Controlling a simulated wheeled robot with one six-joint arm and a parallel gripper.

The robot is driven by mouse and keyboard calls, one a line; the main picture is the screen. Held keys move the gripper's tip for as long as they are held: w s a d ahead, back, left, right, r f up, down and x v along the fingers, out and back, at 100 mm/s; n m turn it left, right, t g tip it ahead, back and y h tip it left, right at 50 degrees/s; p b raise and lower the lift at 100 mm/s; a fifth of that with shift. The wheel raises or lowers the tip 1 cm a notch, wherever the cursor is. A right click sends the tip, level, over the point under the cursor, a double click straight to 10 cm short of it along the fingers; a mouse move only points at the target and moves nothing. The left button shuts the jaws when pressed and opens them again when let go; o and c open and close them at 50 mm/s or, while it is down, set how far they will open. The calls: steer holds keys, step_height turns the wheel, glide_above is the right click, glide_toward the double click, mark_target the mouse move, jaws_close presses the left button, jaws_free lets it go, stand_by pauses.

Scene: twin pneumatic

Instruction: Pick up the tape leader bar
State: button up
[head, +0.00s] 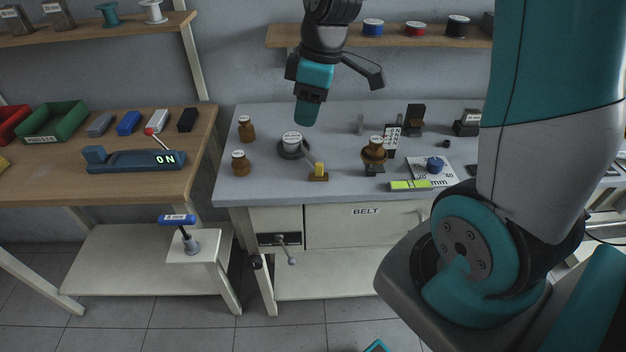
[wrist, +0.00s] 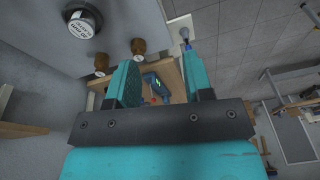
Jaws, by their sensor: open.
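No piece is clearly marked as the tape leader bar, and I cannot tell for sure which one it is. A flat lime-yellow bar (head: 410,185) with a dark mark lies near the front edge of the grey bench, right of centre. My gripper (wrist: 158,60) is open, with nothing between its two teal fingers. In the head view my gripper (head: 307,108) hangs above the back of the grey bench, left of the lime bar and apart from it. The lime bar does not show in the wrist view.
The grey bench (head: 260,187) holds brown bottles (head: 240,162), a round labelled weight (head: 291,140) and a yellow-knobbed block (head: 319,172). A wooden bench (head: 60,192) at left carries a teal ON device (head: 130,161) and small blocks. My arm covers the right side.

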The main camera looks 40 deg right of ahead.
steer(key=n, duration=0.1)
glide_toward(320, 164)
steer(key=shift+h, duration=0.4)
steer(key=f, duration=0.1)
steer(key=a+f+p, duration=0.1)
steer(key=f, duration=0.2)
steer(key=shift+w+a+f+p, duration=0.15)
steer(key=shift+a+f+p, duration=0.15)
steer(key=shift+w+a+f+p, duration=0.15)
steer(key=shift+f+p, duration=0.2)
steer(key=shift+f, duration=0.75)
steer(key=shift+w+d+f+p, duration=0.15)
steer(key=shift+f+p, duration=0.2)
steer(key=shift+f, duration=0.7)
steer(key=shift+w+a+f+p, duration=0.1)
steer(key=shift+f+p, duration=0.25)
steer(key=shift+f, duration=0.75)
steer(key=shift+c, duration=0.2)
jaws_close()
